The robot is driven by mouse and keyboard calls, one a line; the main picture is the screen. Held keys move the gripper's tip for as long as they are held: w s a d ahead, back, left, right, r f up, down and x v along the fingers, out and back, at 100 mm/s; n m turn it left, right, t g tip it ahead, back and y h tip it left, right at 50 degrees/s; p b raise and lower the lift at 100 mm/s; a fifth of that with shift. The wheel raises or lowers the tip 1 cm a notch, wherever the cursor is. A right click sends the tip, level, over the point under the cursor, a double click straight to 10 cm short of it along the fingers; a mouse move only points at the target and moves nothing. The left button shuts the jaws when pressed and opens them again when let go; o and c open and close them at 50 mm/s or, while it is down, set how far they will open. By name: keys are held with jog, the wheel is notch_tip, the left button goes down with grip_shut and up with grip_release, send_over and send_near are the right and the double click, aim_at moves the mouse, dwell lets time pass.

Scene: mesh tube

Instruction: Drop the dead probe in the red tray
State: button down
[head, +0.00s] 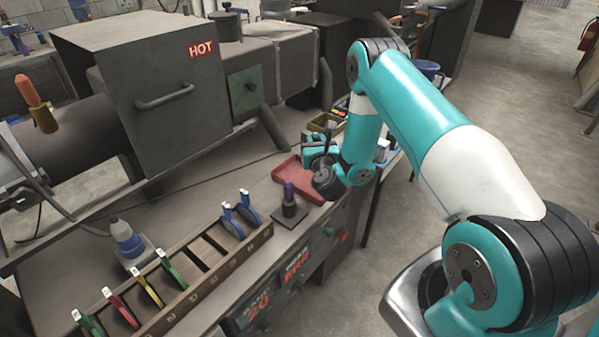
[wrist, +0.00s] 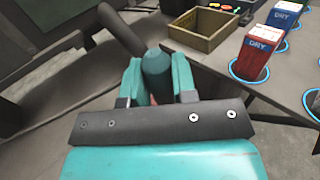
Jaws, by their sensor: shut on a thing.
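My gripper (head: 322,160) is above the far right part of the red tray (head: 283,172) on the bench and partly covers it. In the wrist view my gripper (wrist: 157,82) has its teal fingers shut on a dark teal, round-ended probe (wrist: 155,68). The lower part of the probe is hidden behind the gripper body. The head view does not show the probe clearly. I cannot tell whether it touches the tray.
A slotted rack (head: 205,268) with several coloured-handled pieces stands in front. A furnace marked HOT (head: 170,75) is behind. A wooden box (wrist: 205,28) and DRY packs (wrist: 256,52) lie beyond.

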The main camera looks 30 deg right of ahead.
jog(key=shift+w+f, duration=0.1)
jog(key=shift+w, duration=0.1)
jog(key=shift+d+f, duration=0.1)
jog(key=shift+f, duration=0.05)
jog(key=f+b, duration=0.1)
jog(key=f, duration=0.1)
jog(key=f+b, duration=0.2)
jog(key=f, duration=0.1)
jog(key=shift+w+a+f+b, duration=0.1)
jog(key=shift+a+f+b, duration=0.1)
jog(key=shift+b, duration=0.1)
jog(key=c, duration=0.8)
grip_release()
jog(key=shift+c, duration=0.2)
